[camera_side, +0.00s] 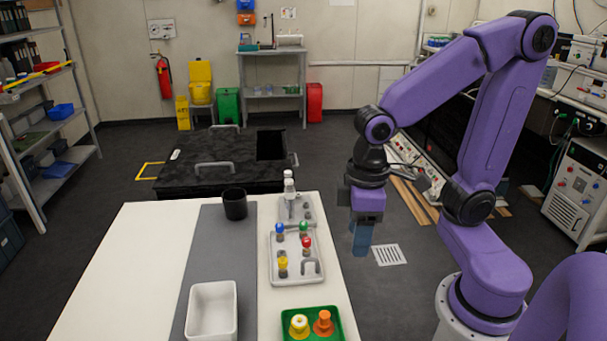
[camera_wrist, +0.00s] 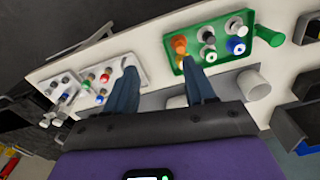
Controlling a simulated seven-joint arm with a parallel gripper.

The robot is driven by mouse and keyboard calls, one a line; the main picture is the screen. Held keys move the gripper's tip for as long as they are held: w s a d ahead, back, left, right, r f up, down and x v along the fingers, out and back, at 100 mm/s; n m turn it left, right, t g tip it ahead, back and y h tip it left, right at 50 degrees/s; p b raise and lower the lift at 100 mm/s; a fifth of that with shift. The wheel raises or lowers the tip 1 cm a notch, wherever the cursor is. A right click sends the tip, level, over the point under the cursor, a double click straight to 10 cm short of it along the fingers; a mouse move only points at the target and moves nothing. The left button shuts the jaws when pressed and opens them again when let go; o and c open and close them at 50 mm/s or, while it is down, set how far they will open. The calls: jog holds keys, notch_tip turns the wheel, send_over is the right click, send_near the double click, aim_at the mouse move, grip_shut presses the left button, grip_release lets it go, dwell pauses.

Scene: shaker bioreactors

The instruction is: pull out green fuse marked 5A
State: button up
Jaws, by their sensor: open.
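A green-topped fuse (camera_side: 303,228) stands upright at the far right of a light grey fuse block (camera_side: 291,280) on the white table, in the side view. Its 5A marking is too small to read. A blue-topped fuse (camera_side: 279,231), a red-topped fuse (camera_side: 306,243) and a yellow-topped fuse (camera_side: 283,263) stand on the same block. My gripper (camera_side: 362,240) hangs right of the table, apart from the fuses. In the wrist view my gripper (camera_wrist: 162,88) is open and empty, its blue fingers spread.
A smaller grey block with white bottles (camera_side: 289,190) stands behind the fuse block. A green tray (camera_side: 288,332) with yellow and orange pieces lies in front. A white bin (camera_side: 212,311) and a black cup (camera_side: 235,204) stand on the grey strip. The table's left side is clear.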

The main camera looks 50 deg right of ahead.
jog(key=w+d+m, duration=0.3)
jog(key=w+m, duration=0.6)
jog(key=w, duration=0.3)
jog(key=m, duration=1)
send_near(304, 224)
notch_tip(304, 224, down, 9)
jog(key=shift+w+a+f, duration=0.1)
jog(key=shift+w+f, duration=0.1)
jog(key=shift+f, duration=0.05)
grip_shut()
jog(key=shift+r, duration=1.45)
jog(key=shift+r, duration=1.4)
